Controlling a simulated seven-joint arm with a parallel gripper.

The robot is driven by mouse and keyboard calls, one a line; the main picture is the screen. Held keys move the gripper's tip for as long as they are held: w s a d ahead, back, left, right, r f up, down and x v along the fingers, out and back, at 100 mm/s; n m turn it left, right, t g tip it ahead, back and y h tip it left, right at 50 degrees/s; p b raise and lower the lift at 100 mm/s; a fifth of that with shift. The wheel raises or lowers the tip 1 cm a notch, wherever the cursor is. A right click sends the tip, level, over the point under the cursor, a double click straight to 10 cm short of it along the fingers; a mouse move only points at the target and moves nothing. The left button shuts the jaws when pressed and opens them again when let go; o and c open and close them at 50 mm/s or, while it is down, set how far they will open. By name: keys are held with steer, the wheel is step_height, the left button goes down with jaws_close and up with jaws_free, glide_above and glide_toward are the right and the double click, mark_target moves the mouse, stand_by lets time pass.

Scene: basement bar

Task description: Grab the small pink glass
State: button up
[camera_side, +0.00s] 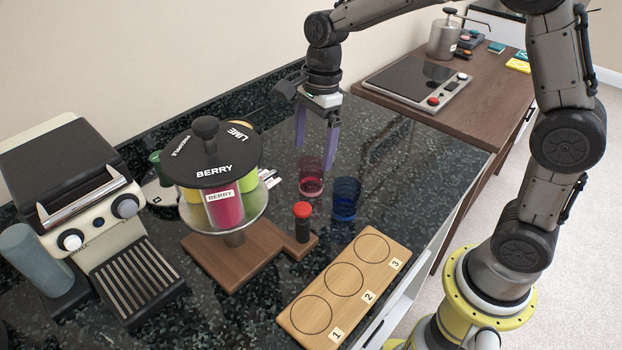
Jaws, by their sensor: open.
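The small pink glass (311,180) stands upright on the dark counter, just right of the round dispenser. It is see-through, with a deeper red tone low in it. A blue glass (345,200) stands close to its right and a little nearer the camera. My gripper (316,148) points down above the pink glass. Its two purple fingers are apart with nothing between them. The fingertips appear a little above the glass's rim; the exact gap is hard to tell from this one view.
A dispenser labelled BERRY (205,158) stands on a wooden base (225,262) to the left. A wooden board with numbered circles (345,278) lies nearer. Counter behind the glasses is clear.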

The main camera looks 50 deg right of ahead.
mark_target(310, 176)
steer(key=shift+w+a+f, duration=0.1)
steer(key=shift+a+f, duration=0.1)
steer(key=shift+f, duration=1.8)
steer(key=shift+w+a+f, duration=0.1)
steer(key=shift+a+f, duration=0.05)
steer(key=shift+f, duration=1.8)
steer(key=c, duration=1.5)
